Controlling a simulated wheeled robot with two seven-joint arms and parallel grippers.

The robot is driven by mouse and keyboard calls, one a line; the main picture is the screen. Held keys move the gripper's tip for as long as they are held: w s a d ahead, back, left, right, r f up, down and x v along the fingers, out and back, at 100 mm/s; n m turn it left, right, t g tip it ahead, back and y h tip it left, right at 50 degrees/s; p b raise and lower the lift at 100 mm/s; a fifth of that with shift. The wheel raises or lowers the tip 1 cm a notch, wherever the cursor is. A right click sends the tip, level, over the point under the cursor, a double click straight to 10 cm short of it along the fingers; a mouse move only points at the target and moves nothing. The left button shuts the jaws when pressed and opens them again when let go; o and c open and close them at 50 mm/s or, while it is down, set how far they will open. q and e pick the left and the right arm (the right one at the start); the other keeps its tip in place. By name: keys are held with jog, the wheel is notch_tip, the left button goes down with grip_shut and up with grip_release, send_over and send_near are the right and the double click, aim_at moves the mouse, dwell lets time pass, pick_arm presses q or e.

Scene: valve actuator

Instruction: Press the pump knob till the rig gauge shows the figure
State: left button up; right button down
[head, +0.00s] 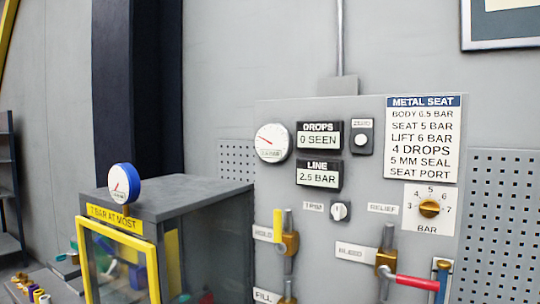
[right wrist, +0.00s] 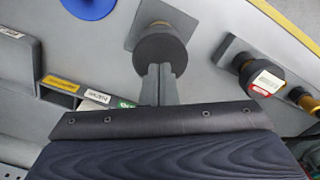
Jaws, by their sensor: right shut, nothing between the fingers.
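In the right wrist view a dark round knob (right wrist: 160,44), which looks like the pump knob, stands on a grey square plate. My right gripper (right wrist: 159,70) is shut and empty, its tips right at the knob's near edge; I cannot tell whether they touch. In the head view a blue-rimmed gauge (head: 123,184) stands on the grey cabinet, and a white gauge (head: 271,143) with a red needle is on the panel. The line display (head: 319,175) reads 2.5 BAR. A METAL SEAT placard (head: 423,140) lists SEAT 5 BAR and LIFT 6 BAR. My left gripper is not in view.
A drops display (head: 319,136) reads 0 SEEN. The panel carries a relief dial (head: 429,208), a red-handled bleed valve (head: 412,282) and a yellow-handled hold valve (head: 278,228).

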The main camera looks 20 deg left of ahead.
jog(key=shift+f, duration=0.15)
jog(key=shift+f+b, duration=2.45)
jog(key=shift+f, duration=0.75)
jog(key=shift+r+p, duration=2.95)
jog(key=shift+r, duration=0.45)
jog(key=shift+f, duration=0.2)
jog(key=shift+f+b, duration=2.5)
jog(key=shift+f, duration=0.65)
jog(key=shift+r, duration=0.1)
jog(key=shift+r+p, duration=2.85)
jog(key=shift+r, duration=0.35)
